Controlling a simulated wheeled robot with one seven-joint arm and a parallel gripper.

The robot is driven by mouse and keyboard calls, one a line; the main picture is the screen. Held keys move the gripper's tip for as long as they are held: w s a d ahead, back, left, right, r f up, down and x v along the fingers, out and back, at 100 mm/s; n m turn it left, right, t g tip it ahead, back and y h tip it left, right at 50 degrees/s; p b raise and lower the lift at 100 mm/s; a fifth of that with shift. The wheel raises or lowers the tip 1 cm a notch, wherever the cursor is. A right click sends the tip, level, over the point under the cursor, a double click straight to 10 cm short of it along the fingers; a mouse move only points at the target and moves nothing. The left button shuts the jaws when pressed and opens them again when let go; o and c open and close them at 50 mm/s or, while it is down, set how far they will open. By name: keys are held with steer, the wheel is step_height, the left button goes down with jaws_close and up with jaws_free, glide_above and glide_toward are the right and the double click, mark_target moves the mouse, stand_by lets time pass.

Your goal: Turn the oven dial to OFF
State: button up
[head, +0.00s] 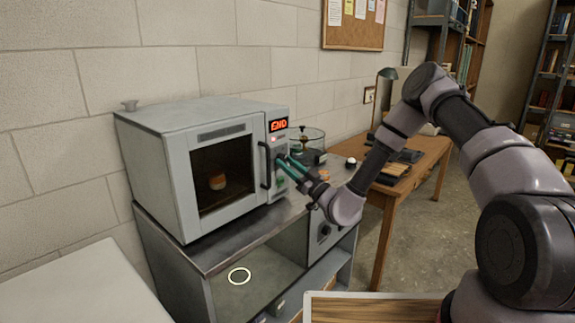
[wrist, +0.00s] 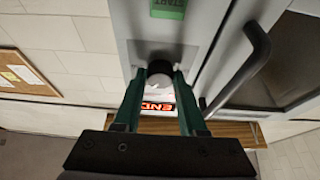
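The grey oven (head: 150,160) stands on a metal bench, its door closed with a round brownish thing visible through the dark window. Its panel display (head: 278,125) glows red with END; it also shows in the wrist view (wrist: 158,106). My gripper (head: 284,162) is at the panel below the display, right of the door handle. In the wrist view my gripper (wrist: 160,72) has a green finger on each side of the dark, light-faced dial (wrist: 160,67), and the dial fills the gap. The dial's markings and pointer are hidden or too small to read.
The door handle (wrist: 243,65) stands out close to the fingers. A green START label (wrist: 168,8) is on the panel. A glass vessel (head: 310,140) is just behind the panel on the right. A wooden desk (head: 425,165) with a lamp stands further back.

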jaws_close()
steer(key=shift+n, duration=0.3)
steer(key=n+g+y, duration=0.1)
steer(key=n+g, duration=0.1)
steer(key=n, duration=0.2)
steer(key=n+g+y, duration=0.1)
steer(key=n, duration=0.2)
steer(key=shift+w+d+n+g, duration=0.2)
steer(key=shift+n+g, duration=0.2)
steer(key=n+g, duration=0.1)
steer(key=n, duration=0.1)
steer(key=n+g, duration=0.1)
steer(key=n, duration=0.1)
steer(key=n+g, duration=0.1)
steer(key=n, duration=0.2)
steer(key=shift+w+d+r, duration=0.15)
steer(key=shift+r, duration=0.1)
steer(key=n, duration=0.2)
steer(key=n+g+h, duration=0.1)
steer(key=n, duration=0.1)
steer(key=n+g+h, duration=0.1)
steer(key=n, duration=0.1)
steer(key=shift+r+n, duration=0.25)
steer(key=shift+n, duration=0.05)
steer(key=n+h, duration=0.1)
steer(key=n, duration=0.2)
steer(key=shift+r, duration=0.2)
steer(key=shift+n+h, duration=0.8)
steer(key=shift+n, duration=0.4)
